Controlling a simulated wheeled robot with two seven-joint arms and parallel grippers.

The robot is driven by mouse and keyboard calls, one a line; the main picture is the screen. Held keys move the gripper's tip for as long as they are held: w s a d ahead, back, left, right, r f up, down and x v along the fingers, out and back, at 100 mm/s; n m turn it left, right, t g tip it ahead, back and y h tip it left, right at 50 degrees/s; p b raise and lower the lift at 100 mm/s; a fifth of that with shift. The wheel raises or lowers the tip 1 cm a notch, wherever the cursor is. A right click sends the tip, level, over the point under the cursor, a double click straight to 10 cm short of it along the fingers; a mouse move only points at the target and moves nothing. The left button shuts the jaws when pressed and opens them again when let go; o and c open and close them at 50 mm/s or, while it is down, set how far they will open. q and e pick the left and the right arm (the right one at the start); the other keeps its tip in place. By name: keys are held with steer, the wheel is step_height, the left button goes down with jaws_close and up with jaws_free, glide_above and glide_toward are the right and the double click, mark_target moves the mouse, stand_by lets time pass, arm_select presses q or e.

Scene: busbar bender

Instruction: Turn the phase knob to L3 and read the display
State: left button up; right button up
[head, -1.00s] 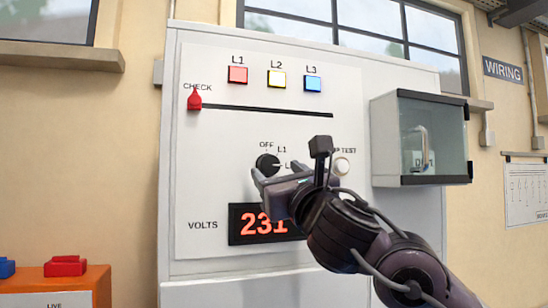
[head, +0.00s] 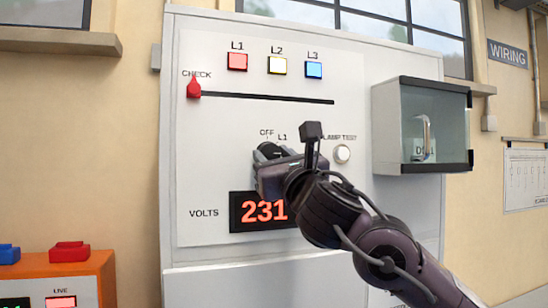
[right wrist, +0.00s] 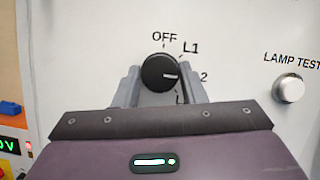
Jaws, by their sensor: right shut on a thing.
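The black phase knob (right wrist: 160,72) sits on the white panel, with OFF, L1 and partly hidden L2 and lower L labels around its right side. Its white mark points right, toward the L2 label. My right gripper (right wrist: 160,88) is shut on the knob, one finger on each side. In the head view, the right gripper (head: 284,172) covers most of the knob (head: 268,151). The VOLTS display (head: 258,211) shows 231 in red digits; its right end is behind my arm. My left gripper is not in view.
A white lamp test button (head: 342,154) is right of the knob. A red CHECK slider (head: 194,88) is at its slot's left end. Red, yellow and blue lamps are above. A glass-fronted box (head: 422,125) juts out at right. An orange unit (head: 98,272) stands lower left.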

steer(key=shift+f+m+h+b, duration=0.15)
steer(key=shift+m+h+b, duration=0.25)
steer(key=shift+m+b, duration=0.3)
steer(key=m+t+h+b, duration=0.1)
steer(key=m+h+b, duration=0.1)
steer(key=m+b, duration=0.2)
steer(key=shift+s+a, duration=0.1)
steer(key=shift+a, duration=0.05)
steer(key=m+h+b, duration=0.1)
steer(key=m+h, duration=0.1)
steer(key=m, duration=0.1)
steer(key=shift+m+b, duration=0.3)
steer(key=shift+b, duration=0.1)
steer(key=shift+a+r+m+h+b, duration=0.1)
steer(key=shift+m+h+b, duration=0.2)
steer(key=shift+m+h, duration=0.5)
steer(key=shift+r+m+h+b, duration=0.1)
steer(key=shift+m+h+b, duration=0.2)
steer(key=shift+m, duration=0.9)
steer(key=o, duration=1)
steer(key=shift+s, duration=0.1)
